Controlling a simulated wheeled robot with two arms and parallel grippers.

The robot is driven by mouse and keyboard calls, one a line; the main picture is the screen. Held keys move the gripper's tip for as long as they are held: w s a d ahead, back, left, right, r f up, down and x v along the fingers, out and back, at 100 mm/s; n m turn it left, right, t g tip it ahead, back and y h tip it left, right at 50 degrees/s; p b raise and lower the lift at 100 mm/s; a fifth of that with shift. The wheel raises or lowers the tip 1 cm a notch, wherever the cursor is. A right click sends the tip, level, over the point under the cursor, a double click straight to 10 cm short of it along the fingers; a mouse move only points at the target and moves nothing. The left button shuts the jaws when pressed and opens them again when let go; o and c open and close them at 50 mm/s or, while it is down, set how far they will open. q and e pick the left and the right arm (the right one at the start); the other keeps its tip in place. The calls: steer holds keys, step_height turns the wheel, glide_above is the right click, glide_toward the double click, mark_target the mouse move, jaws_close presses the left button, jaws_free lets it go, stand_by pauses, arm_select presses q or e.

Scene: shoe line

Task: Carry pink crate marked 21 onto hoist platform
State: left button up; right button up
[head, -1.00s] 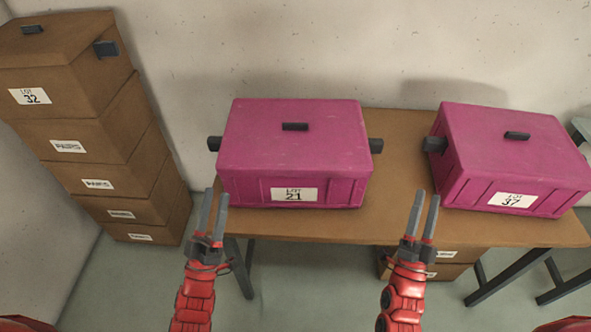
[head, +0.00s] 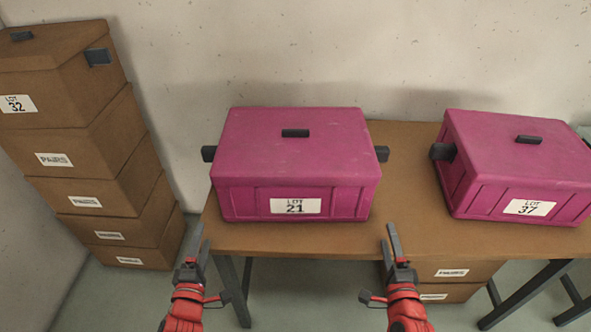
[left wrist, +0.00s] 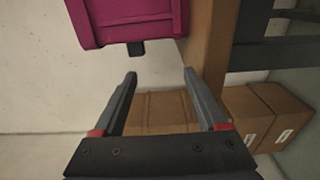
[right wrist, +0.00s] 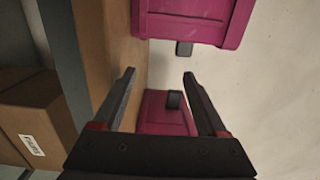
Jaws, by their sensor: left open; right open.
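The pink crate marked 21 (head: 292,160) sits upright on the brown table (head: 300,240), with a dark handle on each side and one on its lid. My left gripper (head: 198,245) is open and empty, in front of the crate and just left of it. My right gripper (head: 392,240) is open and empty, in front of the crate and just right of it. Crate 21 and a side handle show at the top of the left wrist view (left wrist: 125,20) and of the right wrist view (right wrist: 190,20), apart from the fingers. I see no hoist platform.
A second pink crate marked 37 (head: 520,165) stands on the table to the right, with a gap between the two. A tall stack of brown boxes (head: 75,130) stands at the left by the wall. More brown boxes (head: 450,280) sit under the table.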

mark_target(221, 201)
arm_select(q)
steer(key=w, duration=1.3)
steer(key=shift+w, duration=0.3)
arm_select(e)
steer(key=w, duration=1.3)
steer(key=shift+w, duration=0.25)
arm_select(q)
steer(key=shift+d, duration=0.45)
arm_select(e)
steer(key=shift+a+f, duration=0.1)
steer(key=shift+a, duration=0.3)
arm_select(q)
steer(key=shift+s+d, duration=0.15)
steer(key=shift+d, duration=0.2)
arm_select(e)
steer(key=shift+s+a, duration=0.1)
steer(key=shift+a, duration=0.3)
arm_select(q)
steer(key=shift+d, duration=0.35)
arm_select(e)
steer(key=shift+a, duration=0.3)
